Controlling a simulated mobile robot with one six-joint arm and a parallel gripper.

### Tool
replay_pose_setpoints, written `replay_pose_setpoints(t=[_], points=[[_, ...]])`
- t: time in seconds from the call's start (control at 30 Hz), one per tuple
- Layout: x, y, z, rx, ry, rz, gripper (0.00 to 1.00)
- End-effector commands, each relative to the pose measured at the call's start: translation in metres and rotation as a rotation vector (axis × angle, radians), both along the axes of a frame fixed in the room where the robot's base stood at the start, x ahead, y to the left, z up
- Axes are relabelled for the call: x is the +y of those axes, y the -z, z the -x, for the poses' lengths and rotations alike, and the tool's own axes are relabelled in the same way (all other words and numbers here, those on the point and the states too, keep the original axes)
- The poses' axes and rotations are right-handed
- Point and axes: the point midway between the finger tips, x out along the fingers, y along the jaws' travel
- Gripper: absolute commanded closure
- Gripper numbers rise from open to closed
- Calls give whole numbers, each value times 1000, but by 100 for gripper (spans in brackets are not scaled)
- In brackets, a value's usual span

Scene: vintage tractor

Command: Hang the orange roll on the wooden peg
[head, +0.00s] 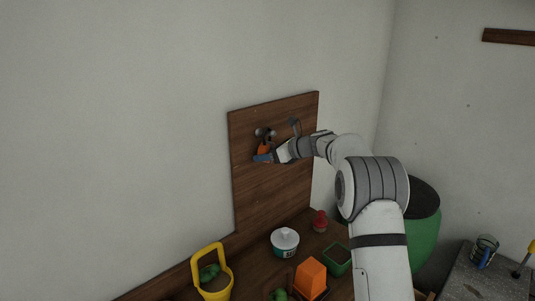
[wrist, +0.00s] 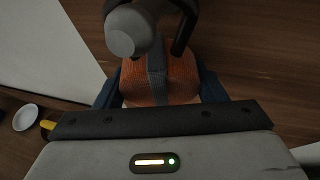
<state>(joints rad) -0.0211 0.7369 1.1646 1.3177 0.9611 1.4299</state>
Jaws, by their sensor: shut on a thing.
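My gripper (head: 263,157) is at the upper part of a brown wooden board on the wall. Its blue fingers stand on both sides of the orange roll (wrist: 182,78) in the wrist view and are shut on it. A grey band runs over the roll's middle. In the head view the roll (head: 264,146) is just below a grey, round-ended peg (head: 262,132). This peg (wrist: 122,32) looks grey, not wooden, and overlaps the roll in the wrist view. A dark curved piece is beside it; I cannot tell whether it loops around the peg.
The wooden board (head: 265,190) has a second grey hook (head: 294,126) right of the peg. Below are a white lidded tub (head: 285,242), a red item (head: 320,221), an orange block (head: 310,279), a green pot (head: 337,259) and a yellow basket (head: 225,287). The board's lower part is clear.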

Motion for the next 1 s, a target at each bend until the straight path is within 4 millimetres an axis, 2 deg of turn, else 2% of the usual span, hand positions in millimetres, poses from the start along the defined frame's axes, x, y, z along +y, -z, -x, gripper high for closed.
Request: replay_pose_setpoints(t=[0.27, 0.3, 0.57, 1.0], points=[[0, -1, 0, 0, 0, -1, 64], [0, -1, 0, 0, 0, -1, 33], [0, -1, 0, -1, 1, -1, 12], [-5, -1, 1, -2, 4, 0, 11]])
